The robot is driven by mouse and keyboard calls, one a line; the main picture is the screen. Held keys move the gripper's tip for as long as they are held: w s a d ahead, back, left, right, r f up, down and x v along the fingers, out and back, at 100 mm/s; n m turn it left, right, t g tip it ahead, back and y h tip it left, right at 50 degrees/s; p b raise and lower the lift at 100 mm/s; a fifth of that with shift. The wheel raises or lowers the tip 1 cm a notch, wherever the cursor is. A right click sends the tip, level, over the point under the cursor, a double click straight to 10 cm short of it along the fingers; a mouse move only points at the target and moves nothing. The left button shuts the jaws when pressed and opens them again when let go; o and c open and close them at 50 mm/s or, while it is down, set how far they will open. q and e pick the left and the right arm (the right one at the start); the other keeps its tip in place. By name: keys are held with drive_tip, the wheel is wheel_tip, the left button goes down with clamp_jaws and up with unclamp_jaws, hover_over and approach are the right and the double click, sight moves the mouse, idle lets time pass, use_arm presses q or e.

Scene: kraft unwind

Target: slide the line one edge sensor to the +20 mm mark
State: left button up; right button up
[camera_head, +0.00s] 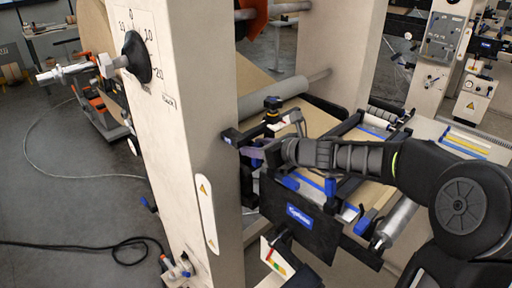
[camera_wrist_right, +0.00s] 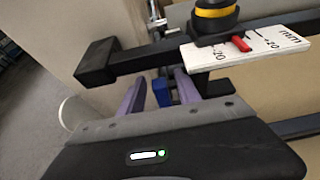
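The edge sensor (camera_wrist_right: 215,18) is a black, yellow-ringed body on a black rail in the right wrist view; it also shows in the head view (camera_head: 272,108). In front of it is a white mm scale (camera_wrist_right: 285,40) marked -20 and +20. A red pointer (camera_wrist_right: 242,44) stands between these two marks. My right gripper (camera_wrist_right: 160,82) has its two purple fingers apart, one on each side of a small blue part (camera_wrist_right: 162,93) below the rail. I cannot tell whether they touch it. In the head view my right gripper (camera_head: 252,152) is beside the cream frame. My left gripper is not in view.
A cream machine upright (camera_head: 175,130) with a dial (camera_head: 136,57) stands left of the sensor. Brown web and rollers (camera_head: 275,92) lie behind it. A black panel (camera_head: 300,212) hangs below my right arm. A black cable (camera_head: 110,246) lies on the open floor at left.

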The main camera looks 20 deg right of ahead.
drive_tip(key=shift+c, duration=0.3)
clamp_jaws()
idle(1.0)
